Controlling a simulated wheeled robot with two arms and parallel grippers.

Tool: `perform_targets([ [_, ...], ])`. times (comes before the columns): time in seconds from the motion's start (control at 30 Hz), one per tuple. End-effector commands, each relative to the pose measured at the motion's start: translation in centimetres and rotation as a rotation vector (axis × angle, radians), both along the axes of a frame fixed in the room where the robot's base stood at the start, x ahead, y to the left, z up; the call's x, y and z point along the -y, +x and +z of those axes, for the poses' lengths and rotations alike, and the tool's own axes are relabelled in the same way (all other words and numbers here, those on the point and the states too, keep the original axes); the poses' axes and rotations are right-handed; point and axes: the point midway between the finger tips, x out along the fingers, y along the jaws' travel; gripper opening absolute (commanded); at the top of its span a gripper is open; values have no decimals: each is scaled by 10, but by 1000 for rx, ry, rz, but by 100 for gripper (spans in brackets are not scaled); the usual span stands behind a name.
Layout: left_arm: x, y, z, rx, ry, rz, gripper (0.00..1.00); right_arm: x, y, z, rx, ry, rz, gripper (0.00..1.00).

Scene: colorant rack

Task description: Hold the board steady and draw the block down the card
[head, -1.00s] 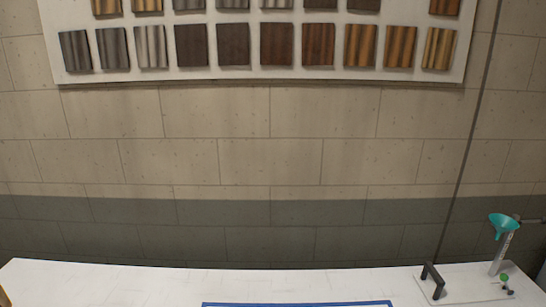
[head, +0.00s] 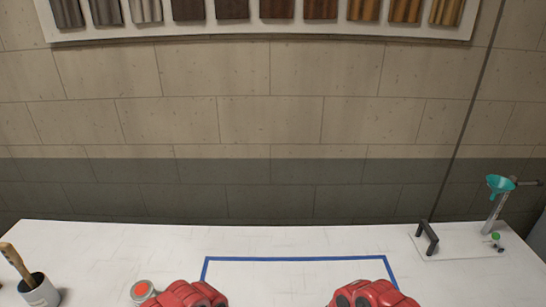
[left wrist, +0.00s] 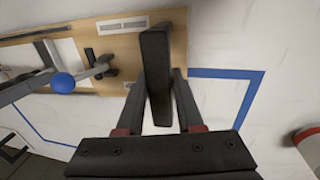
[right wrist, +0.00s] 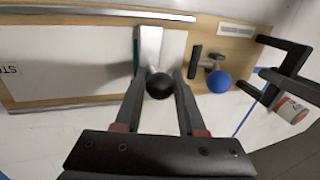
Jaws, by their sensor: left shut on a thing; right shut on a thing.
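The wooden board (right wrist: 60,92) lies on the white table with a white card (right wrist: 70,60) on it; the board also shows in the left wrist view (left wrist: 112,72). My left gripper (left wrist: 159,74) is shut on a black handle (left wrist: 155,45) at the board's end. A pale metal block (right wrist: 150,45) with a black ball knob (right wrist: 159,86) sits across the card near its clamp end. My right gripper (right wrist: 160,80) is shut on that knob. A clamp with a blue ball knob (right wrist: 219,81) stands between the block and the handle. The head view does not show the board.
Blue tape (head: 290,259) outlines an area on the table. A pot with a brush (head: 40,290) and an orange-topped tin (head: 142,290) are at the left.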

Motion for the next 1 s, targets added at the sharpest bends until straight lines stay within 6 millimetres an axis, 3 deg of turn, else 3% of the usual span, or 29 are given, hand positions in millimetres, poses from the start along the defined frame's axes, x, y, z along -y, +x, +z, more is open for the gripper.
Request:
perform_targets([
  [1.0, -3, 0, 0, -2, 6, 4, 0, 31, 3, 0, 2, -7, -7, 0],
])
